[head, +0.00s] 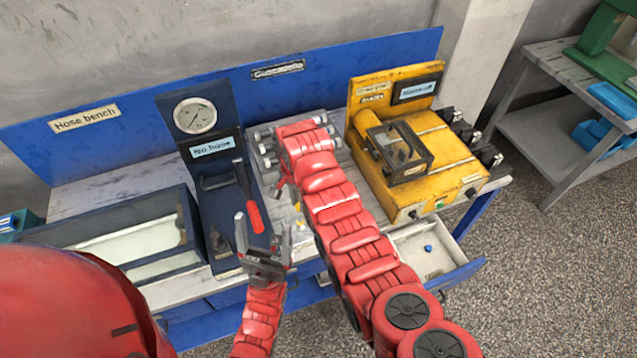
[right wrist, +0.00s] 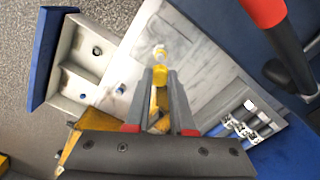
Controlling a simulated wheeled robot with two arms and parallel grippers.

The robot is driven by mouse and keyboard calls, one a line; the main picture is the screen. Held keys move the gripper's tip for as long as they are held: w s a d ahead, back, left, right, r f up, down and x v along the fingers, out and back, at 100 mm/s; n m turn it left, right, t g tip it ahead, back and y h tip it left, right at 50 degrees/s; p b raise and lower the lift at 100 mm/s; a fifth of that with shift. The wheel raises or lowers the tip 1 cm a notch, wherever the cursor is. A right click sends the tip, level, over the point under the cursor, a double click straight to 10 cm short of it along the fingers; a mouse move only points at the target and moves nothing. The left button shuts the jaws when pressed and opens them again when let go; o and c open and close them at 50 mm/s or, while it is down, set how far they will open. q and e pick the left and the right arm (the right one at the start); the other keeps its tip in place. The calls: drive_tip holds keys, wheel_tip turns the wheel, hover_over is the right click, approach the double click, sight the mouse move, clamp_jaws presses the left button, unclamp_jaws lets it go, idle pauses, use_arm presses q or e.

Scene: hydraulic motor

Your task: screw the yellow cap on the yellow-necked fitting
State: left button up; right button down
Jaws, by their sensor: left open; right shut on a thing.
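In the right wrist view my right gripper (right wrist: 160,78) is shut on a small yellow piece, which I take for the yellow cap (right wrist: 160,75), at its fingertips. Just beyond the cap, in line with it, is a small pale, yellowish part (right wrist: 160,51), likely the yellow-necked fitting, above the grey bench top. I cannot tell whether the two touch. In the head view my right arm hides most of this spot.
A yellow machine (head: 430,150) stands to the right. An open drawer (head: 458,271) below holds a small blue piece (head: 428,248).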

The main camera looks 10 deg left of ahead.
sight(300, 222)
drive_tip(key=shift+f+b, duration=1.15)
drive_tip(key=shift+f, duration=1.55)
drive_tip(key=shift+b, duration=0.35)
drive_tip(key=shift+s+f+b, duration=0.1)
drive_tip(key=shift+f+b, duration=0.2)
drive_tip(key=shift+b, duration=0.05)
drive_tip(key=shift+f+m, duration=0.15)
drive_tip(key=shift+m, duration=0.25)
drive_tip(key=m+b, duration=0.1)
drive_tip(key=m, duration=0.2)
drive_tip(key=shift+f+b, duration=0.1)
drive_tip(key=shift+b, duration=0.25)
drive_tip(key=shift+m, duration=1)
